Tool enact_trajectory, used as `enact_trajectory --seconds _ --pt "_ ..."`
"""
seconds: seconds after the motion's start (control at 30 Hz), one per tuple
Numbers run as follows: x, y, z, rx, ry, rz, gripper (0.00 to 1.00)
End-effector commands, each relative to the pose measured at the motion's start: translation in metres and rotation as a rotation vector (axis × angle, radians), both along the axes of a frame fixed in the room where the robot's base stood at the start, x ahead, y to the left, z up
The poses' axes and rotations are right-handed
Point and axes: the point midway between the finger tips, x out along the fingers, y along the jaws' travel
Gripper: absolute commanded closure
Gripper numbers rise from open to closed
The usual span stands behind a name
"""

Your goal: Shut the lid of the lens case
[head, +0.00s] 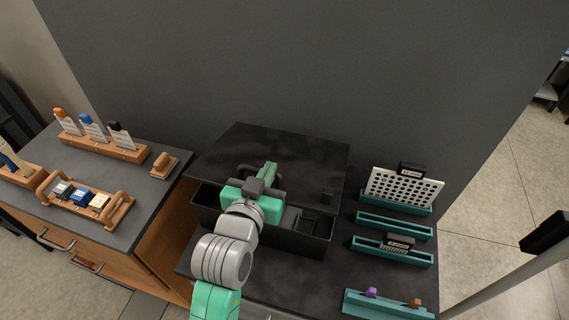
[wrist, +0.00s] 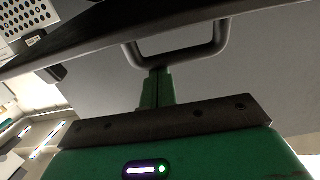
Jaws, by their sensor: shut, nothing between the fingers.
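The lens case (head: 318,243) is a dark box on the dark worktop, with open compartments showing along its front. Its dark lid (head: 300,150) lies behind and above the box and is not down over the front compartments; its exact angle is hard to tell. A grey bar handle (wrist: 180,55) on the dark panel shows in the wrist view. My green gripper (head: 268,170) is in front of the lid and hides part of the case. In the wrist view my gripper's fingers (wrist: 157,85) are shut and empty, close to the handle's bar; contact is unclear.
Teal racks (head: 393,224) stand to the right, one holding a white perforated plate (head: 402,187). A wooden tray (head: 86,203) and a wooden holder (head: 103,144) sit on the left bench. A grey wall rises behind the case.

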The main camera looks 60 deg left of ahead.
Motion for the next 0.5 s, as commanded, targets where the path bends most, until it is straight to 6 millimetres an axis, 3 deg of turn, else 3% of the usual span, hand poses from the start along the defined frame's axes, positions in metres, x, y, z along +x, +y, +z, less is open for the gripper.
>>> enact_trajectory --seconds 0.03,0.1,0.5 --pt "-0.004 -0.005 -0.026 0.018 -0.026 -0.002 1.00" --pt "-0.008 -0.009 -0.039 0.049 -0.064 -0.003 1.00" --pt "-0.016 -0.024 -0.081 0.106 -0.140 -0.017 1.00"
